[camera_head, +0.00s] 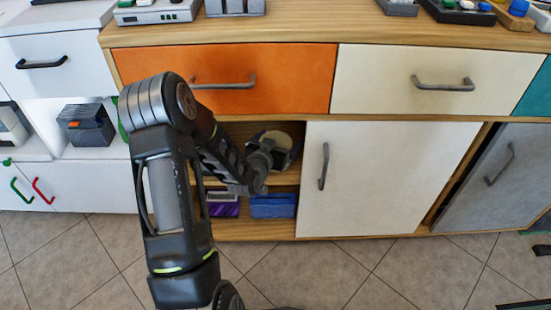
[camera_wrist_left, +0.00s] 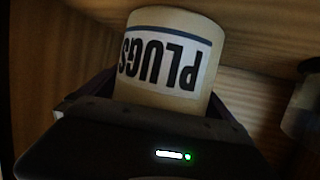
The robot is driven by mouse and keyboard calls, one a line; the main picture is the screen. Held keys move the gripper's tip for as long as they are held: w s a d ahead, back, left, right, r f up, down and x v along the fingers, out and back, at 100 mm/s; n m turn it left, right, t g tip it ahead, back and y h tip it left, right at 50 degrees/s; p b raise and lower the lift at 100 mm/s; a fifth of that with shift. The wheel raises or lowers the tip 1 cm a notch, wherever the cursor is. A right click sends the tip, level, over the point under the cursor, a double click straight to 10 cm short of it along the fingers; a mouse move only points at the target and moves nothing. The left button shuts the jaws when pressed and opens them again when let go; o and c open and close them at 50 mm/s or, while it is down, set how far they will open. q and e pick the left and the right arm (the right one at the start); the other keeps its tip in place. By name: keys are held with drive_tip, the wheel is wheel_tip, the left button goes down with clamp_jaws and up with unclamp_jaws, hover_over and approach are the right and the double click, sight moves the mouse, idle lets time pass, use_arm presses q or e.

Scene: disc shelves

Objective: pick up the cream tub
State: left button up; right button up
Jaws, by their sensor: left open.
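The cream tub (camera_wrist_left: 168,60) fills the middle of the left wrist view, with a white label reading "PLUGS" that appears upside down. In the head view the tub (camera_head: 283,141) is partly hidden behind my left gripper (camera_head: 262,165) in the open compartment under the orange drawer. My left gripper is open, with a dark finger showing on each side of the tub's lower part in the wrist view. Whether the fingers touch it cannot be told. My right gripper is not in view.
A cream sliding door (camera_head: 400,180) closes off the right of the compartment. The orange drawer (camera_head: 290,75) is above. A blue box (camera_head: 273,206) and a purple item (camera_head: 223,208) are on the lower shelf. A pale object (camera_wrist_left: 303,105) is at the wrist view's right edge.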

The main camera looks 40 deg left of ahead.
use_arm(q)
drive_tip(key=shift+c, duration=0.4)
drive_tip(key=c, duration=1.4)
